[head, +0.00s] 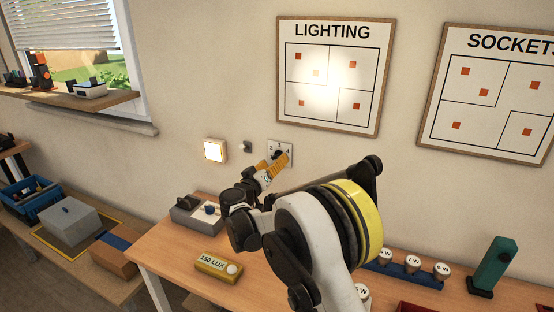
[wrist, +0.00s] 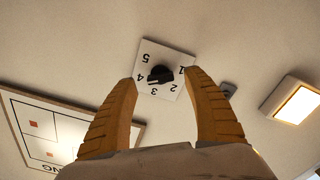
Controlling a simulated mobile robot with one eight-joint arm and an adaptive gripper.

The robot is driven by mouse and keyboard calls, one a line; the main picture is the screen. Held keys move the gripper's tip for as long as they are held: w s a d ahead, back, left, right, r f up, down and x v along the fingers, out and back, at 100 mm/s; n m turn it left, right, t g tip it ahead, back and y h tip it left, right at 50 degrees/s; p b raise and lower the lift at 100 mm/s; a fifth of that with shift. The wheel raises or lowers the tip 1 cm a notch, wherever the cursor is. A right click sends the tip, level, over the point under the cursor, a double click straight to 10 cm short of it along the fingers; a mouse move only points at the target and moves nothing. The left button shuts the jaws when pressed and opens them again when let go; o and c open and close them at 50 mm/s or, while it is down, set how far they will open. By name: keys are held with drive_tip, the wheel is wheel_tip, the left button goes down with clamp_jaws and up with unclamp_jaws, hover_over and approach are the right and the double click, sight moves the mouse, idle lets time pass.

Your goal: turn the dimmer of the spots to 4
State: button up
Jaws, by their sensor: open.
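The dimmer is a white wall plate (head: 271,157) with a black knob, partly hidden by my gripper in the head view. In the wrist view the plate (wrist: 150,54) shows tilted, with the numbers 1 to 5 around the black knob (wrist: 161,73). The knob's longer side seems to point towards the 3 and 4 side, but its exact setting is too small to tell. My gripper (wrist: 163,78) is open, its two orange fingers apart on either side of the knob in that view. In the head view my gripper (head: 282,159) is close to the plate.
A lit square lamp (head: 215,150) and a small grey wall fitting (head: 247,146) are left of the dimmer. The LIGHTING board (head: 332,119), with a bright light patch, hangs above right. Below, the bench holds a grey box (head: 187,216) and a yellow lux meter (head: 218,264).

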drive_tip(key=v, duration=0.8)
drive_tip(key=shift+s, duration=0.3)
drive_tip(key=shift+r, duration=0.1)
drive_tip(key=s+d+r+g, duration=0.2)
drive_tip(key=s+d, duration=0.2)
drive_tip(key=d, duration=0.4)
drive_tip(key=s+d+r+m+g, duration=0.1)
drive_tip(key=s+d+r+g, duration=0.2)
drive_tip(key=d, duration=0.5)
drive_tip(key=s+d+r+g, duration=0.1)
drive_tip(key=s+d+g, duration=0.1)
drive_tip(key=s+d, duration=0.4)
drive_tip(key=s+d+f+g+y, duration=0.1)
drive_tip(key=s+d+f+y, duration=0.2)
drive_tip(key=s, duration=1)
drive_tip(key=s+d+f+m+g+y, duration=0.1)
drive_tip(key=s+d+f+y, duration=0.2)
drive_tip(key=s, duration=1)
drive_tip(key=shift+s+d+f+g, duration=0.25)
drive_tip(key=shift+d+f+g, duration=0.15)
drive_tip(key=shift+f, duration=0.05)
